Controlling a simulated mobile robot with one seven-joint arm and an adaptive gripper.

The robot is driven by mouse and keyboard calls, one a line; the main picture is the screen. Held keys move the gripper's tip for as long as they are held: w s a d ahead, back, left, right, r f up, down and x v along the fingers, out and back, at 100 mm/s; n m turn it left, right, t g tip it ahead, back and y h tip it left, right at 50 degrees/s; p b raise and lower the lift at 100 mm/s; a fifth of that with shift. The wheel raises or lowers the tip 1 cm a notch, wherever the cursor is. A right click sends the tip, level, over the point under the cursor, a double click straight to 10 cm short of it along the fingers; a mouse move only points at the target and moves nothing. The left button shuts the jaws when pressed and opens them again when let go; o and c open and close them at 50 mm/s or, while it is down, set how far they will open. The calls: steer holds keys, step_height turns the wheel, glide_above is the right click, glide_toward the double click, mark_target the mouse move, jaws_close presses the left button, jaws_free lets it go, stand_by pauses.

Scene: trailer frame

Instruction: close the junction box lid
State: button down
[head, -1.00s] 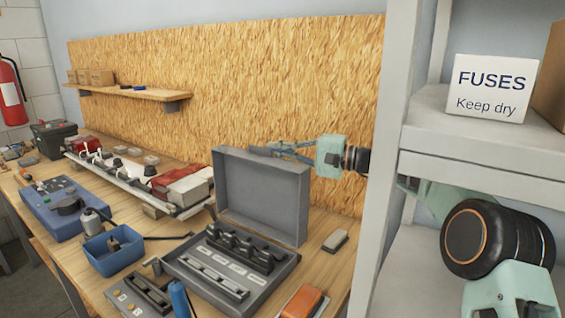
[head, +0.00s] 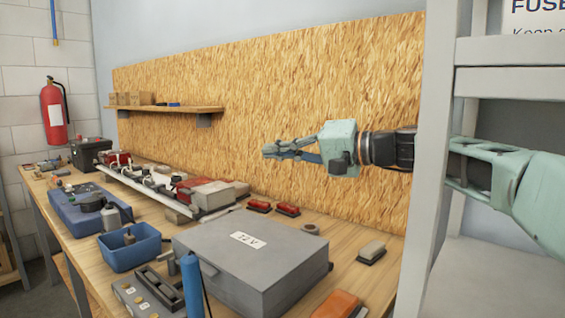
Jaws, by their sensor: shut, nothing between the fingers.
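The grey junction box (head: 286,294) stands on the workbench in the lower middle of the head view. Its lid (head: 262,262) lies flat over the box, with a white "12 V" label (head: 247,240) on top. The inside of the box is hidden by the lid. My gripper (head: 266,151) is in the air above and behind the box, in front of the chipboard back panel. Its fingers point left and are shut and empty. It is apart from the lid.
A grey shelf post (head: 425,170) stands close to my arm on the right. A blue bin (head: 130,250) and a blue cylinder (head: 192,285) are left of the box. An orange block (head: 338,305) and a grey-topped block (head: 371,252) lie to its right. A wall shelf (head: 170,109) hangs behind.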

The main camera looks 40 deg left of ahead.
steer(key=shift+s+f+b, duration=0.1)
steer(key=shift+s+b, duration=0.2)
steer(key=shift+s, duration=0.1)
stand_by(0.5)
